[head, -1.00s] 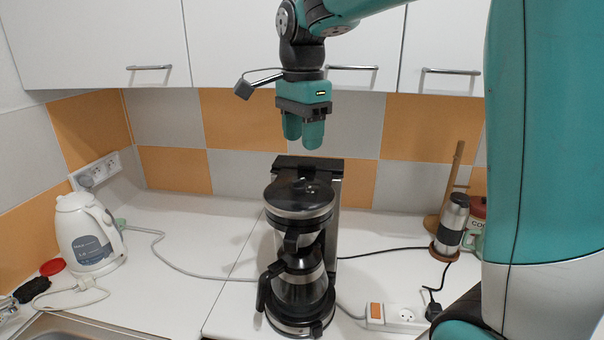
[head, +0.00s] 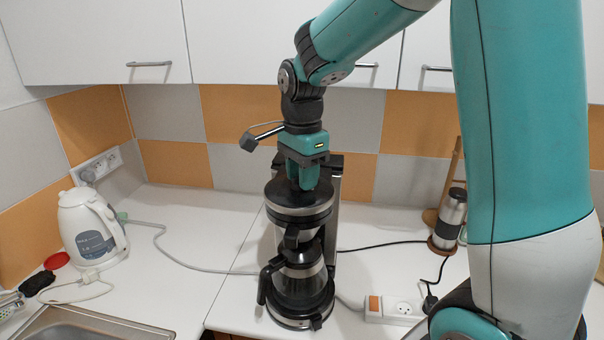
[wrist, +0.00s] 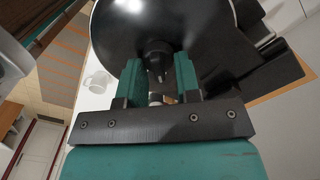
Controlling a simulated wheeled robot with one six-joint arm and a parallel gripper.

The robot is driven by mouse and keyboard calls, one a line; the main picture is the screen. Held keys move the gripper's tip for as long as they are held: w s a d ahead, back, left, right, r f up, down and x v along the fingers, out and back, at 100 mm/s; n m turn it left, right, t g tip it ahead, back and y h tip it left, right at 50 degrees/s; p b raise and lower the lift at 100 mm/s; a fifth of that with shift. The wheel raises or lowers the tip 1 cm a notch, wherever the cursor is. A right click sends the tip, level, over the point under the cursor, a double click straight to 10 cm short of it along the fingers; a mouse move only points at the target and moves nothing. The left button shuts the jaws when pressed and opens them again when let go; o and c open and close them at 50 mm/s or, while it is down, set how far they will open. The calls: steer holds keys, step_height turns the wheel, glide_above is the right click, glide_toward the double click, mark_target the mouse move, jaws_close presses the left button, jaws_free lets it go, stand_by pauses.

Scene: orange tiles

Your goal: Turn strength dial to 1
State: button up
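The coffee maker (head: 300,215) is black and silver and stands on the counter with its glass carafe (head: 300,285) below. My gripper (head: 303,184) points straight down over its round black lid. In the wrist view my gripper (wrist: 158,78) is open, with one finger on each side of a small black knob (wrist: 157,52) that stands up from the middle of the lid (wrist: 120,35). I cannot tell whether the fingers touch it. In the head view the fingers hide the knob. I see no readable marks for the strength setting.
A white kettle (head: 88,228) stands at the left near the sink (head: 92,328). A steel flask (head: 450,218) and a power strip (head: 393,308) are to the right. White cupboards (head: 95,40) hang above. Cables cross the counter; its left middle is mostly clear.

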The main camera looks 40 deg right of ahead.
steer(key=shift+c, duration=0.6)
steer(key=shift+n, duration=0.3)
steer(key=n, duration=0.2)
steer(key=shift+w+n, duration=0.1)
steer(key=shift+n, duration=0.3)
steer(key=n, duration=0.2)
steer(key=n+p, duration=0.1)
steer(key=n, duration=0.2)
steer(key=shift+w+a, duration=0.1)
steer(key=shift+w, duration=0.1)
steer(key=shift+n, duration=0.4)
steer(key=o, duration=0.8)
